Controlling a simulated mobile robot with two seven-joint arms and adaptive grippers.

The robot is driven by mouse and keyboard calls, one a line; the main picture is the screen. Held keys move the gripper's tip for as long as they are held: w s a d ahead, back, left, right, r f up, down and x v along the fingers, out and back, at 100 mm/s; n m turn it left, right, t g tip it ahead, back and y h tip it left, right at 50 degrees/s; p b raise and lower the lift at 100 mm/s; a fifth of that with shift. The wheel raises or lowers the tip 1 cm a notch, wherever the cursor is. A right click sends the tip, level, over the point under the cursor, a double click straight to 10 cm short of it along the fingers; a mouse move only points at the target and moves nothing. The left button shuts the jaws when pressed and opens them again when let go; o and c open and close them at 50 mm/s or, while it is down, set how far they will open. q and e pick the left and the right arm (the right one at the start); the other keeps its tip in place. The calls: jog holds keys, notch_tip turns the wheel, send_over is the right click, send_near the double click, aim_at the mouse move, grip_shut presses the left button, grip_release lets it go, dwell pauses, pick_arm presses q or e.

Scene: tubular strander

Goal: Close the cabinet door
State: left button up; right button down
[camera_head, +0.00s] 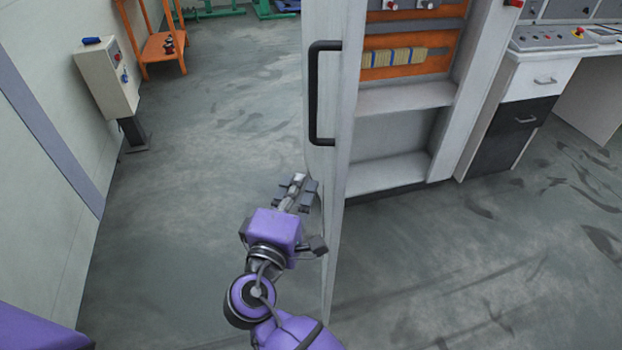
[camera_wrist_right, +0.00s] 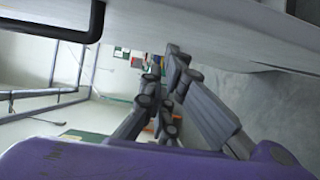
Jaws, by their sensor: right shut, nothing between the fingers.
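The cabinet door (camera_head: 346,130) stands open, a tall pale panel with its edge toward me. It also shows across the top of the right wrist view (camera_wrist_right: 200,22). A black bar handle (camera_head: 314,95) is on its left face and shows in the wrist view (camera_wrist_right: 52,30). Right of the door is the open cabinet (camera_head: 400,98), with orange panels and pale shelves. My right gripper (camera_head: 300,186) is shut and empty. It is on the handle side of the door, below the handle and close to the panel; I cannot tell whether it touches. My left gripper is out of view.
A control desk (camera_head: 545,72) with drawers stands right of the cabinet. A grey box on a post (camera_head: 107,78) and an orange stand (camera_head: 165,48) are at the left by the wall. The floor between them and the door is clear.

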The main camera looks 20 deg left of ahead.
jog(key=shift+w+d, duration=0.25)
jog(key=shift+d, duration=0.95)
